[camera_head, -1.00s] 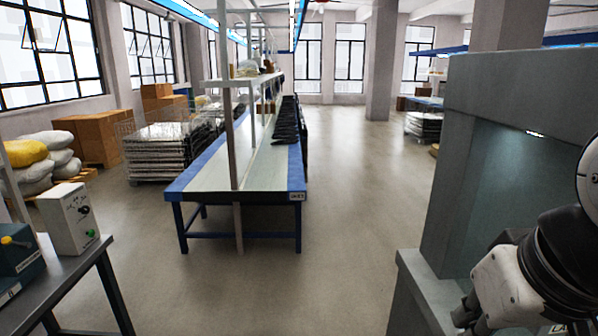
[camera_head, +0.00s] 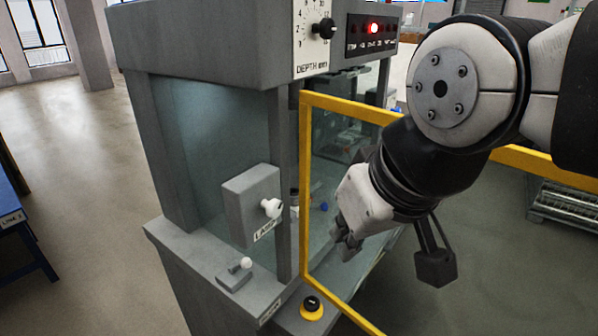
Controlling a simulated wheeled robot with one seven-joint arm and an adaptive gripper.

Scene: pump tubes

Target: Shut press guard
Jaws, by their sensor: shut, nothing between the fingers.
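The press (camera_head: 200,40) is a grey cabinet with glass side panels. Its guard (camera_head: 304,190) is a yellow-framed clear panel, standing swung open. Its upright edge is by the press's front corner and its top bar runs off to the right, partly hidden by my arm. My gripper (camera_head: 347,250) is shut and empty. In the picture it overlaps the guard's clear panel, right of the upright edge; whether it touches the panel I cannot tell.
A dial and a lit red lamp (camera_head: 374,28) are on the press's upper front. A lamp switch box (camera_head: 252,205), a small toggle (camera_head: 246,263) and a black-and-yellow button (camera_head: 311,307) are low on the press. A blue-edged bench (camera_head: 12,215) is at far left, with clear floor between.

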